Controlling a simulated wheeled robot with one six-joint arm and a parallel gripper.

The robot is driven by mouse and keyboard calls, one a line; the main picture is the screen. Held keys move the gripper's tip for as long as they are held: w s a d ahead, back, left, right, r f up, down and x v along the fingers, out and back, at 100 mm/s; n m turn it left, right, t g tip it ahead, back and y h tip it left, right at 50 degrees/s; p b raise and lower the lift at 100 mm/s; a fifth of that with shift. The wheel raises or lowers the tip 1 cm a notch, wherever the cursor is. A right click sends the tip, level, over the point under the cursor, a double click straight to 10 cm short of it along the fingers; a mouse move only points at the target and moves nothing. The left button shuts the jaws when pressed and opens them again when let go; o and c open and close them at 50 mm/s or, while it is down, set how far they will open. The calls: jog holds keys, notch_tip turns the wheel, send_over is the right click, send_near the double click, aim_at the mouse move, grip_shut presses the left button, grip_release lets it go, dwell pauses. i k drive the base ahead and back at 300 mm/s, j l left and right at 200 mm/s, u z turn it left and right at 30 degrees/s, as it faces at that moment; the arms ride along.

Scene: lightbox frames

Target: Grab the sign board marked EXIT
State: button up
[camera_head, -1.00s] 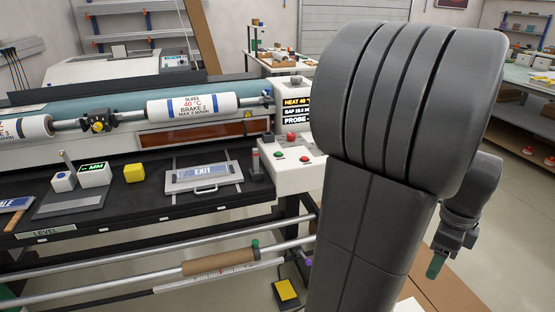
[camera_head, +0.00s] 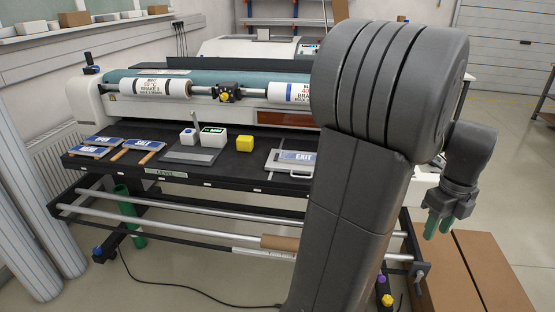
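The EXIT sign board (camera_head: 298,156) is a small blue plate with white letters. It lies on a white handled tray or frame (camera_head: 277,168) near the front of the black bench top. My arm stands in front of the bench and covers the area just to the right of the sign. My gripper (camera_head: 438,226) hangs at the right of the view with green fingertips pointing down. It looks open and empty, well right of the sign and apart from it.
Other blue sign boards (camera_head: 145,144) lie at the bench's left end. A roller machine (camera_head: 115,105) backs the bench. Brown boxes (camera_head: 490,270) stand on the floor at right.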

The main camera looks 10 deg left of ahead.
aim_at(302, 158)
jog(key=i+l+u, duration=0.1)
jog(key=u, duration=0.3)
jog(key=i+l+u, duration=0.15)
jog(key=u, duration=0.3)
jog(key=i+l+u, duration=0.1)
jog(key=u, duration=0.3)
jog(key=i+l+u, duration=0.1)
jog(key=l+u, duration=0.2)
jog(key=u, duration=0.15)
jog(key=i+l+u, duration=0.1)
jog(key=l, duration=0.55)
jog(key=i+l+u, duration=0.15)
jog(key=l, duration=0.5)
